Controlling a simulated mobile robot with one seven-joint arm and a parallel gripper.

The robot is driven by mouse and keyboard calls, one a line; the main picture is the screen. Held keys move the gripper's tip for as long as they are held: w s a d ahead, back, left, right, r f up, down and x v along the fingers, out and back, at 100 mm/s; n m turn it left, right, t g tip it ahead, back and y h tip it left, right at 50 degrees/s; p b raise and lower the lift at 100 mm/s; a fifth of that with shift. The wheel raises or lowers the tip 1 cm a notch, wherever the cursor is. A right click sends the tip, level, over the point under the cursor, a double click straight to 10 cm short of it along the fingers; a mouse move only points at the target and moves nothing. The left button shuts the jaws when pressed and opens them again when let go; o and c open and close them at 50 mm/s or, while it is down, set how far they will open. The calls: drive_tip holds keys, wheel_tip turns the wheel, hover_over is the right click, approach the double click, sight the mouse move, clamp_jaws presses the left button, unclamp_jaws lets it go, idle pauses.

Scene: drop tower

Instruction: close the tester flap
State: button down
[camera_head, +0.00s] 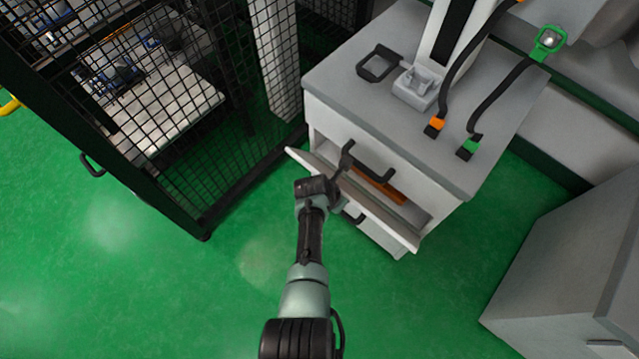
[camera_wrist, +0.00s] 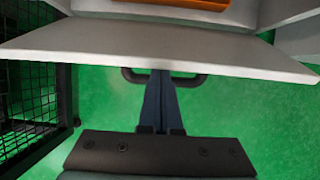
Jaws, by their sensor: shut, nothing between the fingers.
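The tester flap (camera_head: 380,222) is a pale panel standing open at an angle from the front of the grey tester cabinet (camera_head: 430,185). In the wrist view the flap (camera_wrist: 90,45) spans the picture as a wide pale sheet. My gripper (camera_head: 346,153) is shut and empty at the flap, towards its left half. In the wrist view my gripper (camera_wrist: 160,80) points at the flap's near edge, which hides its fingertips. A dark handle (camera_wrist: 190,81) shows just below that edge, around the fingers. I cannot tell whether the fingers touch the flap or handle.
An orange thing (camera_head: 378,186) lies inside the opening. A black mesh fence (camera_head: 200,175) stands close on the left. A grey cabinet (camera_head: 565,275) stands at the right. Green floor in front is clear.

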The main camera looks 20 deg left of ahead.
drive_tip(key=shift+w+d+r+b, duration=0.1)
drive_tip(key=shift+w+d+r, duration=0.3)
drive_tip(key=shift+w, duration=0.5)
drive_tip(key=shift+w+d+r+b, duration=0.15)
drive_tip(key=shift+w+r, duration=0.4)
drive_tip(key=shift+w, duration=0.35)
drive_tip(key=shift+w+d+r+b, duration=0.1)
drive_tip(key=shift+w+d+r, duration=0.3)
drive_tip(key=shift+w, duration=0.5)
drive_tip(key=shift+a, duration=0.1)
drive_tip(key=s, duration=0.1)
drive_tip(key=s+a+p, duration=0.1)
drive_tip(key=s+p, duration=0.1)
drive_tip(key=shift+s+a, duration=0.25)
drive_tip(key=shift+s, duration=0.15)
wheel_tip(320, 180, up, 9)
drive_tip(key=w+p, duration=0.1)
drive_tip(key=p, duration=0.2)
drive_tip(key=shift+w+d+p, duration=0.2)
drive_tip(key=shift+d+p, duration=0.15)
drive_tip(key=shift+p, duration=0.05)
